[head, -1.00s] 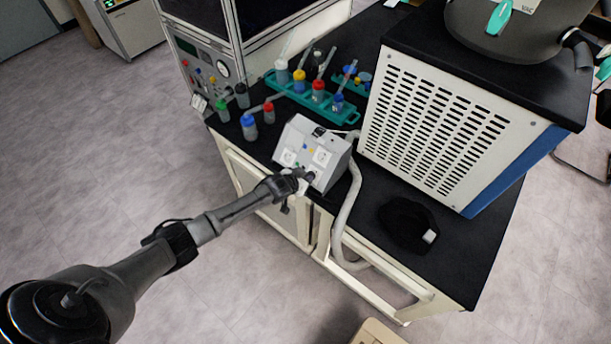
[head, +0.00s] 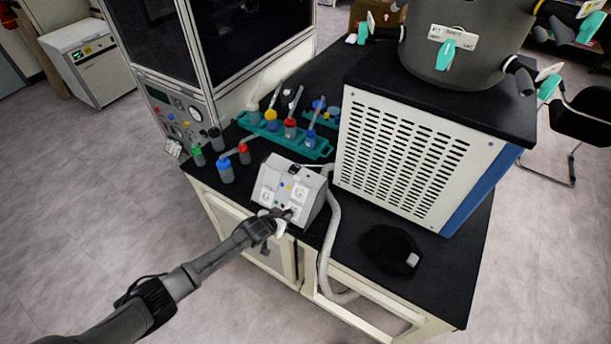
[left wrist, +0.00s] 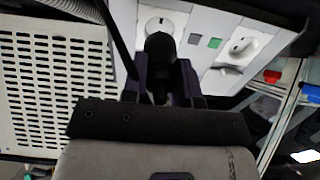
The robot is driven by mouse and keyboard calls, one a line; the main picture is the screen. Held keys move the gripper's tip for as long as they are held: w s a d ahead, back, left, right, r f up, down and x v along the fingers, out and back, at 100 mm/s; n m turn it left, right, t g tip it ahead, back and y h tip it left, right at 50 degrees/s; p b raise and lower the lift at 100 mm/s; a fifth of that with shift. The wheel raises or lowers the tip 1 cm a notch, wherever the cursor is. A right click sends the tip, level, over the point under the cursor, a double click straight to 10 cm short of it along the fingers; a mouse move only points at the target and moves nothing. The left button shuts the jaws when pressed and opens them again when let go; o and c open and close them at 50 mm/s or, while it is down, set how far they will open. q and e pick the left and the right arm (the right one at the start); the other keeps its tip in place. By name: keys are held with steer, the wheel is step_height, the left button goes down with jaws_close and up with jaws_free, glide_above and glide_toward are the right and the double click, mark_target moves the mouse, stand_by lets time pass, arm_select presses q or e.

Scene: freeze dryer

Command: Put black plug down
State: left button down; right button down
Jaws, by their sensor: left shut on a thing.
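My left gripper (head: 283,217) is at the front of the light grey socket box (head: 306,184), by its lower right socket. In the left wrist view, the gripper (left wrist: 160,85) is shut on the black plug (left wrist: 159,50), with a finger on each side of it. The plug points toward the face of the socket box, which also shows in the left wrist view (left wrist: 205,60). The plug partly covers a round white socket. I cannot tell whether its tip touches or sits in that socket. My right gripper is not in view.
A teal rack (head: 262,130) with several bottles stands behind the box. Loose bottles, one of them blue-capped (head: 225,172), stand to its left. A large vented unit (head: 400,150) is to the right. A grey hose (head: 331,230) runs beside the box. A black soft item (head: 385,247) lies on the bench.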

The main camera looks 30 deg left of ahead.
arm_select(q)
steer(key=shift+s+a+f, duration=0.1)
steer(key=shift+s+f, duration=0.1)
steer(key=shift+f, duration=0.1)
steer(key=s+d+r, duration=0.4)
steer(key=d+r, duration=0.2)
steer(key=r, duration=0.6)
steer(key=s+d+r, duration=0.3)
steer(key=d+r, duration=0.2)
steer(key=r, duration=0.7)
steer(key=s+d+r, duration=0.4)
steer(key=d+r, duration=0.2)
steer(key=r, duration=0.6)
step_height(320, 180, up, 18)
steer(key=w+p, duration=0.1)
steer(key=p, duration=1.6)
steer(key=shift+w+a+r, duration=0.15)
steer(key=shift+a+r, duration=0.05)
steer(key=shift+r, duration=0.05)
